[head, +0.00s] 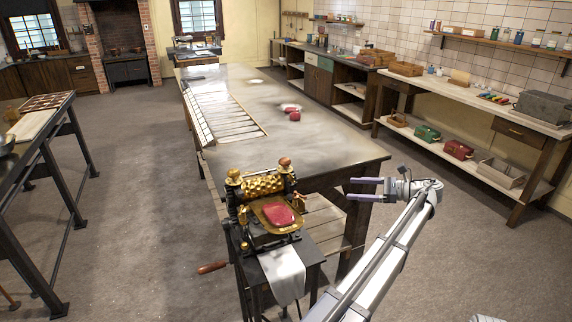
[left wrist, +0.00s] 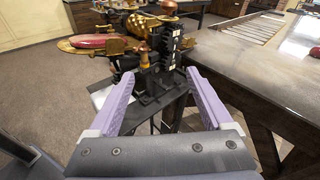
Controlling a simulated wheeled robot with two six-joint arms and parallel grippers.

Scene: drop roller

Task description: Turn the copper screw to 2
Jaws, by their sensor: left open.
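The drop roller (head: 262,188) stands on a small dark stand (head: 312,254), with embossed brass rolls. The copper screw (head: 285,162) has a rounded copper knob on top of the roller's right post; its knob also shows at the top edge of the left wrist view (left wrist: 168,7). A brass-coloured screw (head: 233,174) tops the other post. A black post with pale marks (left wrist: 172,50) stands beyond my fingers; I cannot read its numbers. My left gripper (head: 350,189) is open and empty, right of the roller and apart from it. My right gripper is not in view.
A red slab (head: 278,213) lies on the brass tray before the rolls; a white cloth (head: 283,272) hangs below. A wooden-handled crank (head: 212,268) sticks out left. The long table (head: 330,150) stands close behind the roller.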

